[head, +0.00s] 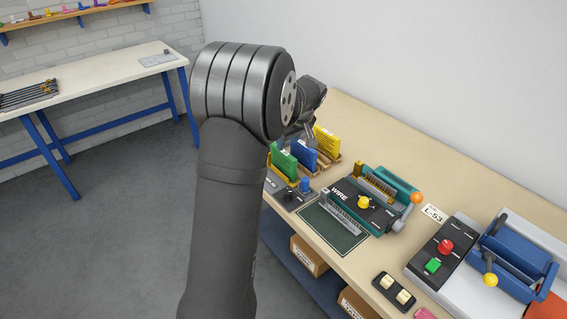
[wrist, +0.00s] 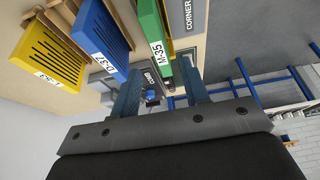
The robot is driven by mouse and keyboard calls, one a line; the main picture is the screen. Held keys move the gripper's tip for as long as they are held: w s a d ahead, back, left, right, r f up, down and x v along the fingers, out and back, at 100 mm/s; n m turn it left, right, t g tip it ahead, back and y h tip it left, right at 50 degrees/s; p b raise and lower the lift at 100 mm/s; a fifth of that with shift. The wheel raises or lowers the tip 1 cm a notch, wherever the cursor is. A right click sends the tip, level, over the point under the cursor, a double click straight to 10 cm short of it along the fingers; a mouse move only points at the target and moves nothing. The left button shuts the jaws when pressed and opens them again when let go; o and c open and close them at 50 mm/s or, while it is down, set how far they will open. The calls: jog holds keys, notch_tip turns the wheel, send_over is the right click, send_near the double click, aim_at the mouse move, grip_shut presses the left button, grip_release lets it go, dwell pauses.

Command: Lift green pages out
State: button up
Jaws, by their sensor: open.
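In the wrist view the green pages (wrist: 150,35) carry the label M-35. My gripper (wrist: 160,72) is open, and the near end of the green pages shows between its two fingers. I cannot tell whether either finger touches them. In the head view my arm hides most of the gripper, and the fingertips are not clear there.
Blue pages (wrist: 98,38) and yellow pages (wrist: 48,60) stand beside the green in the rack. A teal WIRE machine (head: 378,205), a dark green mat (head: 333,230) and a blue press (head: 515,255) are farther right. A white wall runs behind the bench.

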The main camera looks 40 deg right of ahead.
aim_at(285, 153)
jog(key=x, duration=0.3)
jog(key=shift+s+x, duration=0.15)
jog(key=shift+x, duration=1.15)
jog(key=shift+s+x, duration=0.1)
jog(key=shift+x, duration=1.25)
jog(key=shift+f, duration=0.35)
jog(key=shift+c, duration=0.2)
grip_shut()
